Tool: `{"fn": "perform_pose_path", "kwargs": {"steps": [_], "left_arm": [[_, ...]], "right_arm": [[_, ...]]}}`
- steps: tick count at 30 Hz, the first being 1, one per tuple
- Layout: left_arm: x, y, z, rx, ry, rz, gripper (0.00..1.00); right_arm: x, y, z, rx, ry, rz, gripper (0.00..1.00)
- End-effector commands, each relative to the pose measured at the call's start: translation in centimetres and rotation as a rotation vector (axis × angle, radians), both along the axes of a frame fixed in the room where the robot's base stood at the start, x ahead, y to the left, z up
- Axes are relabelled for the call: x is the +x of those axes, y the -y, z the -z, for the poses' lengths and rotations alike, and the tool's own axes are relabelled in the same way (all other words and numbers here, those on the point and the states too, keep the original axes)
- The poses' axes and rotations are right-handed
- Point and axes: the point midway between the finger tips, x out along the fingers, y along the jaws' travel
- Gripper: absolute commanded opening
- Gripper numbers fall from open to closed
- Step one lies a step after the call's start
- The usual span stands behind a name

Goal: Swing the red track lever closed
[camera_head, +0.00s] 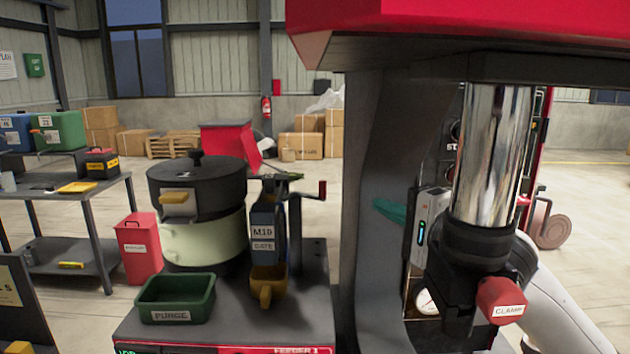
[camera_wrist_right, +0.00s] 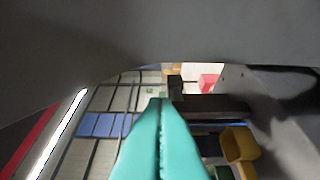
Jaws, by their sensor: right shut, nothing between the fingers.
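The red track lever (camera_head: 322,189) stands at the right side of the feeder track, on a short dark arm above the grey feeder top. My right gripper (camera_head: 382,208) is to the right of the lever, at the grey press column, which hides part of it. Its teal fingers are shut and empty, and their tips are apart from the lever in the picture. In the right wrist view the shut teal fingers (camera_wrist_right: 160,105) point forward, and I cannot make out the lever for certain. My left gripper is not in view.
The grey press column (camera_head: 370,150) stands close beside my right gripper, with a chrome cylinder (camera_head: 492,150) and red clamp knob (camera_head: 502,300). A yellow chute (camera_head: 268,285), green purge tray (camera_head: 175,298), feeder bowl (camera_head: 203,238) and red bin (camera_head: 138,247) stand left of the lever.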

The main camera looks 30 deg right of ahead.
Motion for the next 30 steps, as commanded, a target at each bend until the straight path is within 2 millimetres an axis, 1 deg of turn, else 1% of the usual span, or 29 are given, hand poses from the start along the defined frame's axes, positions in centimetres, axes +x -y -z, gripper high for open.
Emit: {"fn": "perform_pose_path", "kwargs": {"steps": [1,3,12,16,20,30], "left_arm": [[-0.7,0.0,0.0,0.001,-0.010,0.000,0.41],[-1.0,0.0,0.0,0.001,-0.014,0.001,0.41],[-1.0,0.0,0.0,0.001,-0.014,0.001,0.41],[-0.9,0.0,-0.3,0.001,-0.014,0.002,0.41],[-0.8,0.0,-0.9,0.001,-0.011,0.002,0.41],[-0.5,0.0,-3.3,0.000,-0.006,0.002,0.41]], "right_arm": [[0.0,0.0,0.0,0.000,0.000,0.000,0.00],[0.0,0.0,0.0,0.000,0.000,0.000,0.00],[0.1,0.0,0.0,0.000,0.000,0.000,0.00],[0.7,0.0,-0.1,0.001,-0.002,0.001,0.00],[2.3,0.0,-0.2,-0.001,-0.003,0.000,0.00],[7.2,0.0,-0.5,-0.001,0.001,0.001,0.00]]}}
